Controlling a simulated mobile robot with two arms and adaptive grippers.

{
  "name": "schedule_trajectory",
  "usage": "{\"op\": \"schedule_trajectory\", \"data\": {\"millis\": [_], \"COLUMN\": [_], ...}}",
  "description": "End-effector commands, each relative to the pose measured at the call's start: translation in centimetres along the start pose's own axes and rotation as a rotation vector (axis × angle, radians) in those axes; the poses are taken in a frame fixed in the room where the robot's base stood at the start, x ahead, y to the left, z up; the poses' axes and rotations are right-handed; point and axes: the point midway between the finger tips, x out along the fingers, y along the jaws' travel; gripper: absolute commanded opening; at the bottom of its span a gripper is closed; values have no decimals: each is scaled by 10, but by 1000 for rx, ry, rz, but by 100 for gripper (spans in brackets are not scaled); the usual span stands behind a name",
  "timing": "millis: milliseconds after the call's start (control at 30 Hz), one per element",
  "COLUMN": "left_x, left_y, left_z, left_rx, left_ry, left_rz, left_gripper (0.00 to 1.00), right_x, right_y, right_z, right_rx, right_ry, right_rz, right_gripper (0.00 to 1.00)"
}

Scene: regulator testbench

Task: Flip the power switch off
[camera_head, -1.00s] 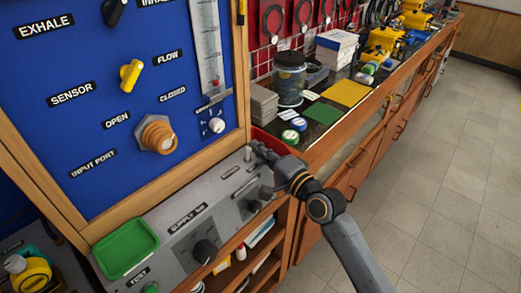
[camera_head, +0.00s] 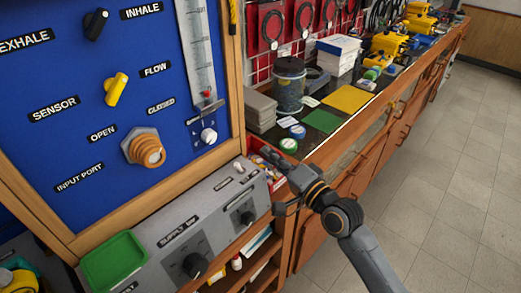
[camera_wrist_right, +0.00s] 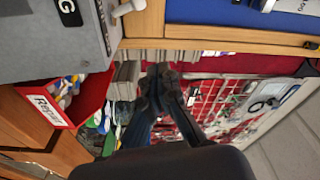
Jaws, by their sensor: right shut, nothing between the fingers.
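A small pale switch lever (camera_head: 240,168) stands on the top right end of the grey console (camera_head: 150,225). I take it for the power switch; its label is too small to read and I cannot tell its position. In the right wrist view a pale lever (camera_wrist_right: 128,8) sticks out from the console's edge. My right gripper (camera_head: 266,152) is shut and empty, just right of the console and apart from the lever, over a red bin. Its fingers (camera_wrist_right: 160,78) are together in the wrist view. My left gripper is not in view.
The red bin (camera_wrist_right: 92,100) of small items stands beside the console. The console also has black knobs (camera_head: 194,264) and a green tray (camera_head: 115,262). A blue panel (camera_head: 60,90) rises behind. A bench (camera_head: 320,150) with jars and books extends right; the floor is open.

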Motion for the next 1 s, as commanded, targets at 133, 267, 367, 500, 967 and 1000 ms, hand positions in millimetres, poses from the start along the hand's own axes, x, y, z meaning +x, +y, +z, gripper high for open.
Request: {"op": "schedule_trajectory", "data": {"millis": [133,267,367,500,967,1000], "left_x": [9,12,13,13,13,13], "left_y": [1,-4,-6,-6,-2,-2], "left_z": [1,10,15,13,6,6], "left_rx": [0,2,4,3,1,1], "left_ry": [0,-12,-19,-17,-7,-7], "left_rz": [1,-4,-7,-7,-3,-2], "left_gripper": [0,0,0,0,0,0], "right_x": [-31,-49,-57,-60,-60,-59], "right_y": [3,3,2,1,5,12], "right_z": [2,1,0,0,0,-1], "right_rx": [-2,-2,0,0,-3,-8], "right_ry": [-1,0,0,0,2,5], "right_rz": [-1,-2,-2,-3,4,17], "right_gripper": [0,0,0,0,0,0]}}
